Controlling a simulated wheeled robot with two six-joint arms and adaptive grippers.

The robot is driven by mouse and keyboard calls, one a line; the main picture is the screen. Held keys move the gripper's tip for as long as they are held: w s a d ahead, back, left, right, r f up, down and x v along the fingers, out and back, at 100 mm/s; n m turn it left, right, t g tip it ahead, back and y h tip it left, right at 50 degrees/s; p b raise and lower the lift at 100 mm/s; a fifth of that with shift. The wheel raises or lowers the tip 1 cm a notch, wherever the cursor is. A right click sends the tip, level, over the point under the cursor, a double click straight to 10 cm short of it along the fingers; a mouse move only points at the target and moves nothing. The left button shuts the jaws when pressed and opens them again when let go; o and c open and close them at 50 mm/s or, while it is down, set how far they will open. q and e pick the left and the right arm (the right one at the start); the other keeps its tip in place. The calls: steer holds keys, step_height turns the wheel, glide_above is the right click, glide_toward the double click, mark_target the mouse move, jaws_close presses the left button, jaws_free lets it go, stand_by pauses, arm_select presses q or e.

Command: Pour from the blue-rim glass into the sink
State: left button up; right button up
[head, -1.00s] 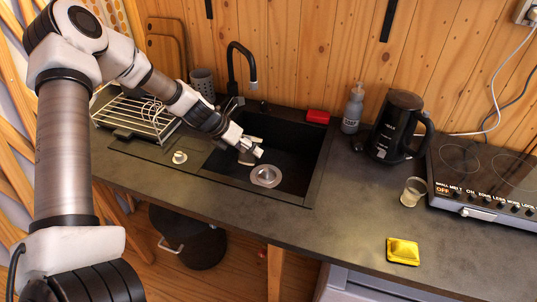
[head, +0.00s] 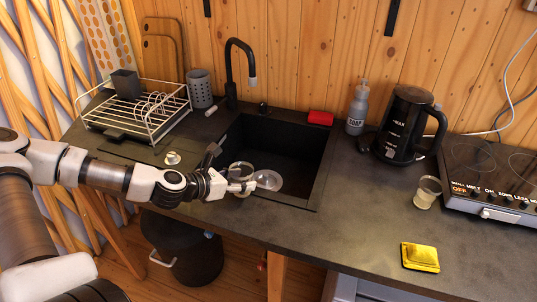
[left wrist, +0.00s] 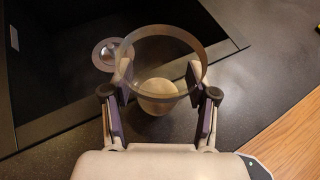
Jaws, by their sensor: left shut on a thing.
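My left gripper (head: 240,186) comes in from the left, low at the front left part of the sink (head: 290,147). It is shut on a clear glass (head: 240,170). In the left wrist view the glass (left wrist: 203,62) stands between the two fingers (left wrist: 160,100), its round rim facing the camera. A pale beige content shows at its bottom. The rim looks grey-brown here, so I cannot tell whether it is blue. The round metal drain (head: 268,180) lies just right of the glass. A second glass (head: 427,192) with pale content stands on the counter at the right.
A black faucet (head: 240,70) rises behind the sink. A dish rack (head: 140,112) stands at the left. A red sponge (head: 320,118), soap bottle (head: 357,108), black kettle (head: 405,125) and cooktop (head: 490,180) stand at the right. A yellow packet (head: 420,257) lies in front.

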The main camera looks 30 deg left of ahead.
arm_select(q)
steer(key=shift+s+d+r, duration=0.15)
steer(key=shift+s, duration=0.45)
steer(key=shift+s+d+t, duration=0.1)
steer(key=shift+s+t, duration=0.3)
steer(key=shift+s, duration=0.05)
arm_select(e)
steer(key=shift+s+r, duration=0.15)
steer(key=shift+r, duration=0.5)
arm_select(q)
steer(key=shift+w+p, duration=0.2)
steer(key=shift+p, duration=0.1)
steer(key=shift+r+p, duration=0.3)
steer(key=shift+p, duration=0.05)
step_height(320, 180, up, 4)
steer(key=p, duration=0.3)
steer(key=shift+s+f, duration=0.1)
steer(key=shift+f, duration=0.3)
arm_select(e)
step_height(320, 180, up, 4)
steer(key=shift+f, duration=0.1)
arm_select(q)
steer(key=shift+f, duration=0.1)
